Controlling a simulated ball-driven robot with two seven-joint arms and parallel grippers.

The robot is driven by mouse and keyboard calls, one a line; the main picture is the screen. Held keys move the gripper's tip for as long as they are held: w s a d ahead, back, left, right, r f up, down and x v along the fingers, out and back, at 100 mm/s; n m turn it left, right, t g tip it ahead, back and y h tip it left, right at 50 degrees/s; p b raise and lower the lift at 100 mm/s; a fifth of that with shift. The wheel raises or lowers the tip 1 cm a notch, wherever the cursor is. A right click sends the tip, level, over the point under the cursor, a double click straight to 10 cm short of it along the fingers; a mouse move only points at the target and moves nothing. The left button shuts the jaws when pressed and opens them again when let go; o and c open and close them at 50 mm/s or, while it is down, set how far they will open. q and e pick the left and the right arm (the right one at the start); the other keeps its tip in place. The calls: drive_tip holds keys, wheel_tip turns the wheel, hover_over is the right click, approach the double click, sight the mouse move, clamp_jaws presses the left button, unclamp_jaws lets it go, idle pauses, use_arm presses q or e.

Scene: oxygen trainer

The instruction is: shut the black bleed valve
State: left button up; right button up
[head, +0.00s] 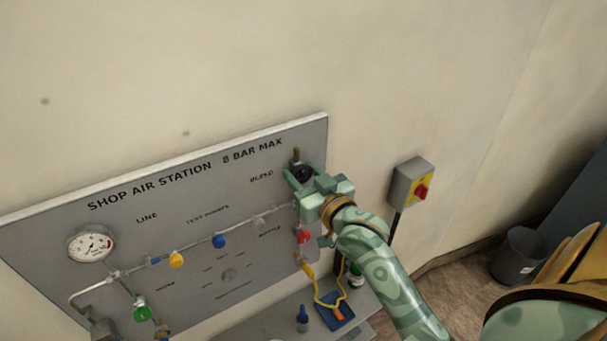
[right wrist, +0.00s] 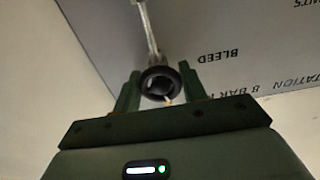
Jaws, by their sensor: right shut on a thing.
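The black bleed valve (head: 303,173) is a dark round knob at the upper right of the grey panel, just right of the BLEED label. In the right wrist view the black knob (right wrist: 160,84) shows as a dark ring between the two fingers, with the metal pipe running up behind it. My right gripper (head: 300,180) is at the knob and shut on it; it also shows in the right wrist view (right wrist: 160,92). The arm comes in from the lower right and hides the knob's lower side. My left gripper is not in view.
The grey panel (head: 120,240) carries a gauge (head: 90,244), a green knob (head: 141,312), a yellow knob (head: 177,259), a blue knob (head: 219,241) and a red knob (head: 304,237). A switch box (head: 408,180) stands right of my arm. A shelf (head: 270,325) lies below.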

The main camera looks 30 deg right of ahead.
drive_tip(key=shift+m, duration=1.3)
drive_tip(key=o, duration=1)
drive_tip(key=s, duration=1.6)
drive_tip(key=shift+s+a+b, duration=0.1)
drive_tip(key=shift+s+b, duration=0.05)
drive_tip(key=shift+b, duration=0.2)
